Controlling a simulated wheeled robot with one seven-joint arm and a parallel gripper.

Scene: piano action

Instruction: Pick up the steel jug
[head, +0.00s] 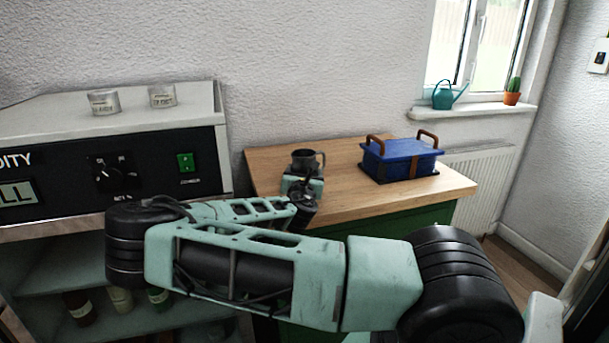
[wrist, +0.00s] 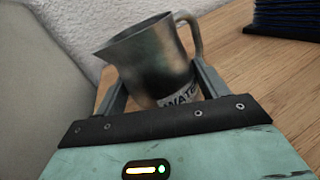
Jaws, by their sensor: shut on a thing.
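The steel jug (wrist: 155,65) is a dull metal jug with a spout on the left, a loop handle on the right and a white label reading "WATE" low on its side. In the head view the jug (head: 305,158) is at the left part of the wooden counter (head: 340,205). My gripper (wrist: 160,90) is shut on the jug, one finger on each side of its body. It also shows in the head view, just in front of the jug. The jug's base is hidden by my gripper, so I cannot tell whether it touches the counter.
A blue box (head: 400,160) with brown handles stands on the counter to the right. A grey cabinet with a black control panel (head: 120,175) stands at the left, with two small tins (head: 104,102) on top. A watering can (head: 446,95) and cactus (head: 513,92) stand on the windowsill.

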